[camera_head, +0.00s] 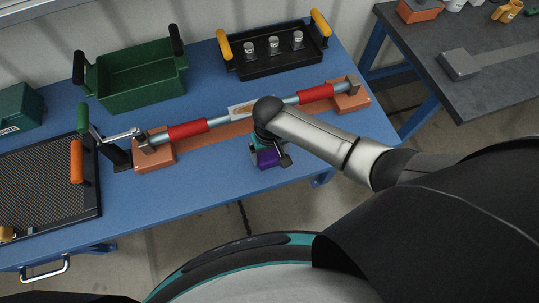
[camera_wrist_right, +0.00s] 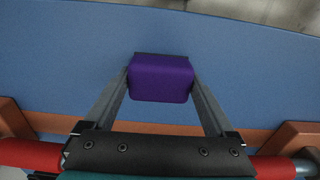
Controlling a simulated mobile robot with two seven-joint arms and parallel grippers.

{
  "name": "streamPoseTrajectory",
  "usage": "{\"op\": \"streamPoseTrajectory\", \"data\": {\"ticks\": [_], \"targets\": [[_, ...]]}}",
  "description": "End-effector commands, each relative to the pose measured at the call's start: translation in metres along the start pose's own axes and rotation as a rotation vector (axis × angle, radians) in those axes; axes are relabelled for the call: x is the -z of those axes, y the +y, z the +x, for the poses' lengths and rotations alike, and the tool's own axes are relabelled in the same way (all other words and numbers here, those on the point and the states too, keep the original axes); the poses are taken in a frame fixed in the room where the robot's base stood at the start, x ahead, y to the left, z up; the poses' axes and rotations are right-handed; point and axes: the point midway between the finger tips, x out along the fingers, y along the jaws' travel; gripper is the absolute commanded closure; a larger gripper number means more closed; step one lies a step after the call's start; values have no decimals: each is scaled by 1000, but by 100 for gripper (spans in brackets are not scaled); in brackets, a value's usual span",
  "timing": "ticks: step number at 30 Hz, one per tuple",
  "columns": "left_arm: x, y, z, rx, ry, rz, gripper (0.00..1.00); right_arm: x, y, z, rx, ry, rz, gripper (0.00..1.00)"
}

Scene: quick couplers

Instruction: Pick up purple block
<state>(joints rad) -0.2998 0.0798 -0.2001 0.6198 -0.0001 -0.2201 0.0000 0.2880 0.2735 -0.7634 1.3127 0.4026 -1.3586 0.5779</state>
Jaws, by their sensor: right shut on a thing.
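The purple block (camera_wrist_right: 161,79) is between the two fingers of my right gripper (camera_wrist_right: 161,84) in the right wrist view, with a finger against each side. In the head view the purple block (camera_head: 267,158) shows below my right gripper (camera_head: 270,160), near the front edge of the blue table (camera_head: 215,190). The right gripper is shut on it. The wrist hides part of the block in the head view, and I cannot tell whether it is clear of the table. My left gripper is not in view.
A bar with red sleeves (camera_head: 188,130) runs between two orange blocks behind my right gripper. A green crate (camera_head: 140,83) and a black tray with metal couplers (camera_head: 272,66) stand at the back. A black mesh tray (camera_head: 40,190) is at the left. The table's front middle is clear.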

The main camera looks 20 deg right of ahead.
Motion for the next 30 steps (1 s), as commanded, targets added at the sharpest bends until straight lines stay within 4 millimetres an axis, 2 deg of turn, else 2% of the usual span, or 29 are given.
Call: {"op": "streamPoseTrajectory", "data": {"ticks": [3,11,17,20,30], "targets": [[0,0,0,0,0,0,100,0,0,0,0,0,0,70],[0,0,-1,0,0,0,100,0,0,-2,0,1,0,70],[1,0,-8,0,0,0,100,0,0,-18,0,1,0,70],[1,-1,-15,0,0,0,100,0,0,-36,1,2,-1,70],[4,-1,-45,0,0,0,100,1,-1,-135,3,5,-1,70]]}}
